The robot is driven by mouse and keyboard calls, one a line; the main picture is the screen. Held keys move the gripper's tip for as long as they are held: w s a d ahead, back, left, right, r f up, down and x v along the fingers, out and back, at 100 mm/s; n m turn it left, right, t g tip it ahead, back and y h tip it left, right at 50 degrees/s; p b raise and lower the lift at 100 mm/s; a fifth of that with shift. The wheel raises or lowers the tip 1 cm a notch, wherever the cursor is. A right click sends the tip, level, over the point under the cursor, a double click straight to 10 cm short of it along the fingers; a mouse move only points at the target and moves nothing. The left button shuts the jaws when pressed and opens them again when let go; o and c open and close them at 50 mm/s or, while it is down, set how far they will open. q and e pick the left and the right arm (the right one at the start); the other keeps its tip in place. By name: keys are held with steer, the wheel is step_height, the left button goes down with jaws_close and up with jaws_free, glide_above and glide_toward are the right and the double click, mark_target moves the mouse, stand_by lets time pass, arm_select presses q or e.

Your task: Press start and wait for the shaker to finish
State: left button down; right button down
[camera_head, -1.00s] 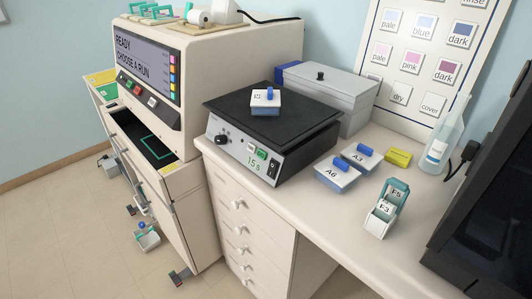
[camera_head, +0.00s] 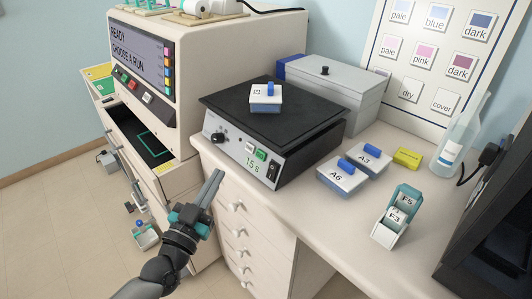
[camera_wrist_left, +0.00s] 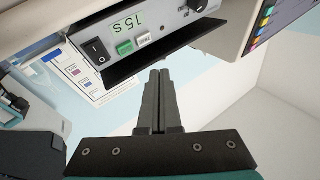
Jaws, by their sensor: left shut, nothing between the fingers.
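The shaker (camera_head: 230,152) stands on the bench with a black platform on top. A white box with a blue handle (camera_head: 266,97) sits on that platform. The shaker's front panel has a knob, a white button (camera_head: 249,147), a green button (camera_head: 261,155), a green "15 s" readout and a black switch (camera_head: 273,170). My left gripper (camera_head: 217,173) is shut and empty in front of the drawers, below and apart from the panel. In the left wrist view, the shut fingers (camera_wrist_left: 160,75) point toward the panel, with the green button (camera_wrist_left: 125,47) ahead of them. My right gripper is not seen.
Boxes A6 (camera_head: 342,178) and A3 (camera_head: 367,159) and a yellow block (camera_head: 407,158) lie right of the shaker. A slide holder (camera_head: 390,230) stands nearer the front edge. A grey lidded box (camera_head: 335,90) is behind. The stainer (camera_head: 145,70) reads "READY CHOOSE A RUN".

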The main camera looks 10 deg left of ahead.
mark_target(261, 155)
arm_select(q)
steer(key=r, duration=0.3)
steer(key=shift+w+d+r+t+h, duration=0.15)
steer(key=shift+d+r+t+h, duration=0.15)
steer(key=shift+d+r+t, duration=0.1)
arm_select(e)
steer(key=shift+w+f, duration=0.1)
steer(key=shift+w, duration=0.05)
arm_select(q)
steer(key=shift+f, duration=0.1)
